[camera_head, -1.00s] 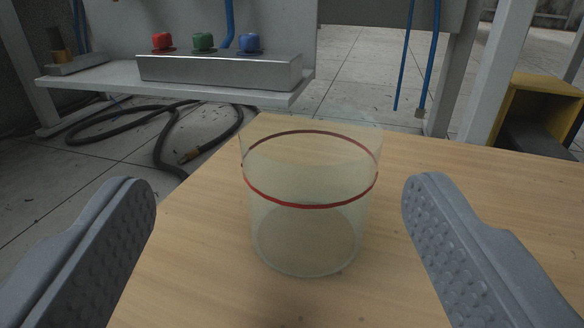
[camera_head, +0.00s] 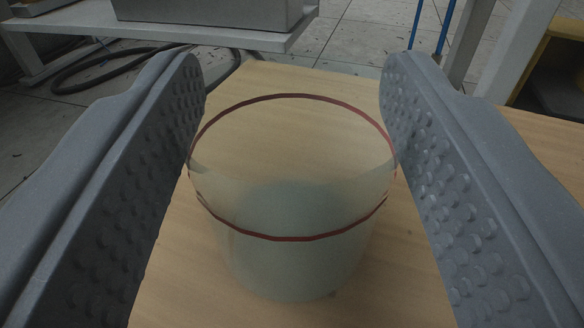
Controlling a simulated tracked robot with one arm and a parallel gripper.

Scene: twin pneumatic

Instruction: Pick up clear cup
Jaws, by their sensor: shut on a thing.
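The clear cup (camera_head: 290,265) is a see-through cylinder with a thin red band around it. It stands upright on the light wooden table (camera_head: 450,145). My gripper (camera_head: 292,115) has one grey, dimpled finger on each side of the cup. Both fingers press against its side walls near the top, so the gripper is shut on the cup. The cup's base appears to rest on the table.
A grey metal box (camera_head: 212,10) sits on a white shelf (camera_head: 285,38) behind the table. A dark hose (camera_head: 105,68) lies on the tiled floor at the back left. A yellow thing (camera_head: 555,75) stands at the back right. The table around the cup is clear.

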